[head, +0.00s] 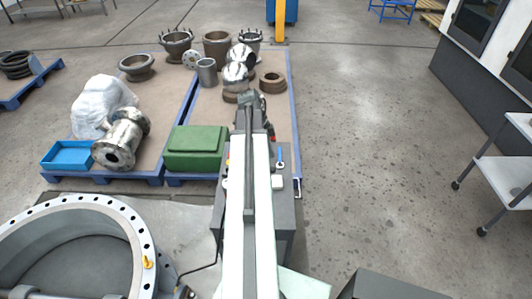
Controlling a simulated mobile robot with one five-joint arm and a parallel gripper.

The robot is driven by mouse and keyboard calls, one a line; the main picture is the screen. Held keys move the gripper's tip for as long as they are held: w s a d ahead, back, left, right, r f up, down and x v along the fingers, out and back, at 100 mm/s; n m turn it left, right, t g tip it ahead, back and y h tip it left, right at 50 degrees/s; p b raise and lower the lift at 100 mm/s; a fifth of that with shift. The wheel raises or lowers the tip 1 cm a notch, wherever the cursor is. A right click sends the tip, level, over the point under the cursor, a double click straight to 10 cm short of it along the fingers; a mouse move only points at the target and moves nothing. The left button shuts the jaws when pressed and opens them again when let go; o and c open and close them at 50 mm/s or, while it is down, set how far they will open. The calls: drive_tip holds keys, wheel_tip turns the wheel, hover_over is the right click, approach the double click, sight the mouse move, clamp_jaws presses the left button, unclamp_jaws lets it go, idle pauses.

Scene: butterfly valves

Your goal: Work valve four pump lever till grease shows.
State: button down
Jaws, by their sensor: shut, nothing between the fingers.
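A large round valve body (148,220) with a flange ring of bolt holes fills the lower left. A small yellow fitting (148,262) stands on its right rim. My arm reaches straight away from me up the middle. My gripper (251,98) is at its far end, small in view, shut and empty, and looks to be over the pallet area, apart from the large valve. I cannot make out a pump lever, a valve number or any grease. My arm hides part of the grey cabinet below it.
A grey cabinet (284,212) under my arm carries a blue-handled tool (280,158) and a small white item (278,183). Blue-edged pallets behind hold a green case (195,146), a blue tray (67,155) and metal valve parts.

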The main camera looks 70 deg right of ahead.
sight(273, 167)
drive_tip(key=b+x, duration=0.1)
drive_tip(key=x, duration=0.1)
drive_tip(key=b+x, duration=0.2)
drive_tip(key=w+b+x, duration=0.1)
drive_tip(key=x, duration=0.1)
drive_tip(key=shift+w+a+f, duration=0.1)
drive_tip(key=shift+a+f, duration=0.05)
drive_tip(key=shift+a, duration=0.05)
